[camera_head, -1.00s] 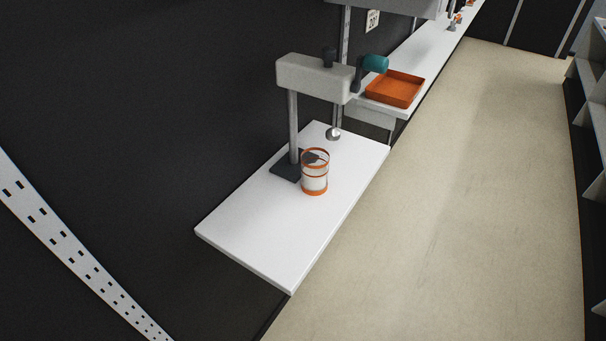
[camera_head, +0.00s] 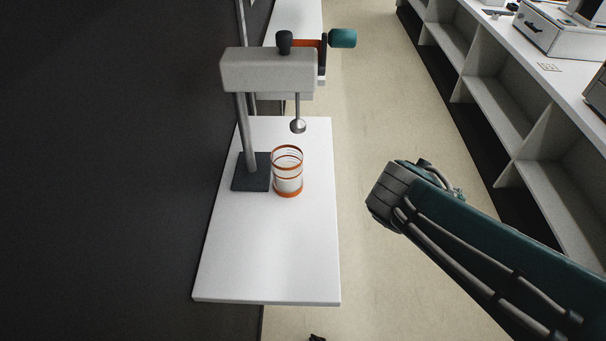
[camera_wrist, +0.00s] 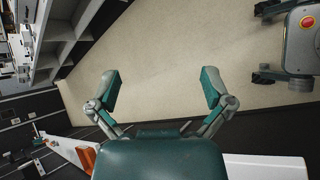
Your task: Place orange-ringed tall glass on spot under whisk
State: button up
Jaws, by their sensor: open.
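The orange-ringed tall glass (camera_head: 288,172) stands upright on the white shelf (camera_head: 270,250), beside the dark base (camera_head: 251,172) of the stand mixer. It is clear, with orange bands. The whisk (camera_head: 298,125) hangs on a rod from the grey mixer head (camera_head: 268,70), above and slightly behind the glass in the head view. The marked spot cannot be made out. My gripper (camera_wrist: 161,88) shows in the wrist view, open and empty over the floor, well apart from the glass. In the head view my arm is at the right, with the gripper's fingers not visible.
A dark wall (camera_head: 110,150) runs along the left of the shelf. The floor aisle (camera_head: 375,110) is open to its right. A long counter with open shelving (camera_head: 500,80) stands at the right.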

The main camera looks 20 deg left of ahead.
jog(key=w+a+n+t+y, duration=0.2)
jog(key=a+n+t+y, duration=0.8)
jog(key=a+n, duration=1.65)
jog(key=m+t+h, duration=0.2)
jog(key=m, duration=0.3)
send_near(292, 163)
jog(key=shift+w+a+f, duration=0.1)
jog(key=shift+w+a, duration=0.25)
jog(key=shift+w, duration=0.4)
jog(key=shift+w+d, duration=0.15)
jog(key=shift+w, duration=0.45)
jog(key=w, duration=0.5)
jog(key=shift+w, duration=0.3)
jog(key=c, duration=1.1)
